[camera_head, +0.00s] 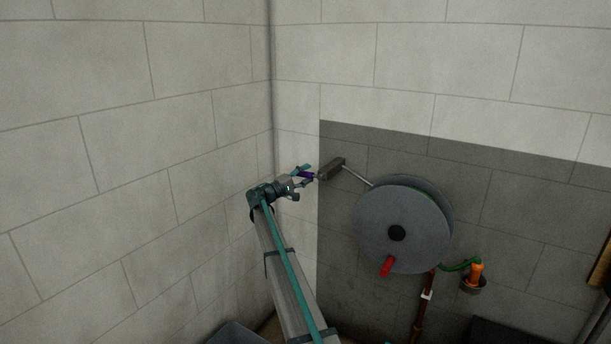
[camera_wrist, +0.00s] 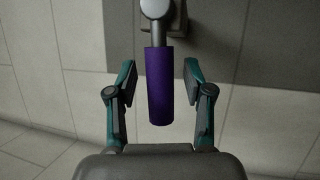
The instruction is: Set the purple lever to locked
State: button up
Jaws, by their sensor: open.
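The purple lever (camera_wrist: 159,88) is a cylindrical purple grip hanging from a grey round joint in the wrist view. It shows small in the head view (camera_head: 306,175), beside the dark grey valve block on the wall. My gripper (camera_wrist: 160,82) is open, with one finger on each side of the purple grip and a gap on both sides. In the head view my gripper (camera_head: 306,176) is at the lever, near the wall corner. Any lock marking is not visible.
A large grey hose reel (camera_head: 397,222) with a red handle (camera_head: 386,266) is on the wall to the right. A thin rod runs from the dark block (camera_head: 332,168) to the reel. An orange nozzle (camera_head: 476,272) and a red pipe (camera_head: 424,305) are lower right.

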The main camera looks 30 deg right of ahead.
grip_shut()
jog(key=shift+a, duration=0.1)
dwell(0.4)
